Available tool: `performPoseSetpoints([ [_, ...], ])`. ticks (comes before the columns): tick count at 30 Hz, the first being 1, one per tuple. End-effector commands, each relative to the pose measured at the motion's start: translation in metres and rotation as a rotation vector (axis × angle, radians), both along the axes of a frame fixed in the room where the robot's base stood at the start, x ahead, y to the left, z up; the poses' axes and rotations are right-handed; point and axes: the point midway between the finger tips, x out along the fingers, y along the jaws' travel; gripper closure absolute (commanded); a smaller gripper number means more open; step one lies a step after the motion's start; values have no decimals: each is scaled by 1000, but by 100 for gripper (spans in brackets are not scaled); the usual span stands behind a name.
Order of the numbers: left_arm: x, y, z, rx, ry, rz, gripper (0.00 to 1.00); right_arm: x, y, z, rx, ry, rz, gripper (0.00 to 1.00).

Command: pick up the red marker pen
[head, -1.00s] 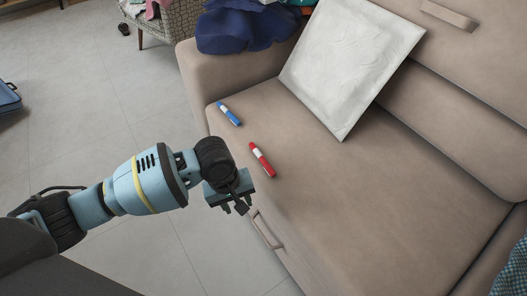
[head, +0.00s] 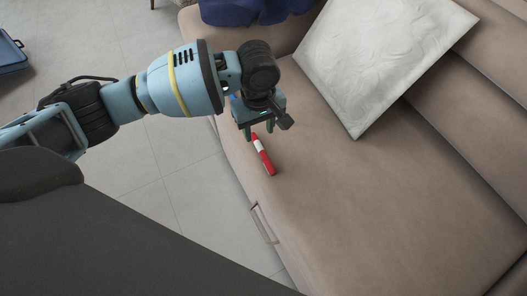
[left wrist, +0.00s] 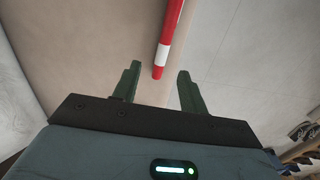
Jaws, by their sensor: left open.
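The red marker pen (head: 265,158), red with a white band, lies on the sofa seat near its front edge. In the left wrist view the red marker pen (left wrist: 168,40) runs down from the top edge, with its near end between the fingertips. My left gripper (head: 262,132) is over the pen's far end in the head view; its open fingers (left wrist: 157,73) show empty in the left wrist view. I cannot tell its exact height over the pen. The blue marker is mostly hidden behind my left gripper. My right gripper is not in view.
The beige sofa seat (head: 370,210) is clear to the right of the pen. A pale cushion (head: 375,60) leans against the backrest. Dark blue cloth (head: 250,10) lies on the armrest. Tiled floor (head: 190,190) and a blue suitcase (head: 10,52) are at left.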

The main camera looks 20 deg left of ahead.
Motion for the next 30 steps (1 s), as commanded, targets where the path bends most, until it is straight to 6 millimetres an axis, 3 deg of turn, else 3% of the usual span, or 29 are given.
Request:
performPoseSetpoints([
  [5,0,0,-4,0,-1,0,57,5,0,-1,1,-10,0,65],
  [16,-7,-3,-49,-1,-1,-2,57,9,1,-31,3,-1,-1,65],
  [26,-7,-3,-52,0,-4,-1,57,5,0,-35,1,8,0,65],
  [30,-7,-3,-52,0,-4,-1,73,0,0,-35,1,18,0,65],
])
